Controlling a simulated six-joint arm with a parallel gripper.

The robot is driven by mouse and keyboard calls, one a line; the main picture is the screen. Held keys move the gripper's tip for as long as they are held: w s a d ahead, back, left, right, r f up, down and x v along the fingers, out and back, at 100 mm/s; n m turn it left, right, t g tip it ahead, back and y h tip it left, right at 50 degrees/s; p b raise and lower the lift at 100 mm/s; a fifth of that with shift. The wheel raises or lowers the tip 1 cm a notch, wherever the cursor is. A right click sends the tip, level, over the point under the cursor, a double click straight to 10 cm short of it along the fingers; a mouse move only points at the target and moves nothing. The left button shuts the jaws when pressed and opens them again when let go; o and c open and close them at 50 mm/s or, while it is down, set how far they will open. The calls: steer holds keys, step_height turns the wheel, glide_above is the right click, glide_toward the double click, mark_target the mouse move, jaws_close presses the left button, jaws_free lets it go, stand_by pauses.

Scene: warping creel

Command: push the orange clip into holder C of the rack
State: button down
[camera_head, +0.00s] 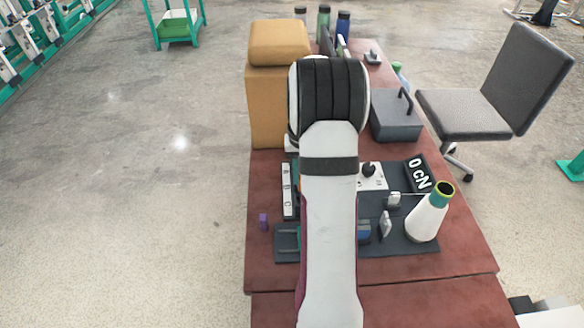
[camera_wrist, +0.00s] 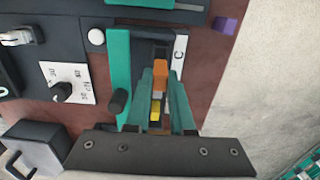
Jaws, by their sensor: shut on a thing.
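The orange clip (camera_wrist: 160,75) is between the fingertips of my gripper (camera_wrist: 162,92) in the wrist view. The gripper is shut on it, and its far end points at the dark slot beside the letter C. The rack shows there as a teal side bar (camera_wrist: 119,70) and a white label strip (camera_wrist: 180,50). I cannot tell whether the clip touches the holder. In the head view the rack's white strip (camera_head: 288,191) with letters shows left of my arm, which hides the gripper and clip.
A purple block (camera_head: 263,221) lies left of the rack near the table edge. A white cone (camera_head: 430,218), a tension display (camera_head: 418,175) and a grey weight-like box (camera_head: 396,122) with a handle stand to the right. A tan box (camera_head: 266,110) stands behind the rack.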

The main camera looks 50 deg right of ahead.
steer(key=shift+f, duration=1.6)
steer(key=shift+f, duration=0.1)
steer(key=shift+f, duration=0.25)
steer(key=shift+f, duration=0.1)
steer(key=shift+f, duration=0.5)
steer(key=shift+f, duration=0.55)
steer(key=c, duration=0.7)
jaws_free()
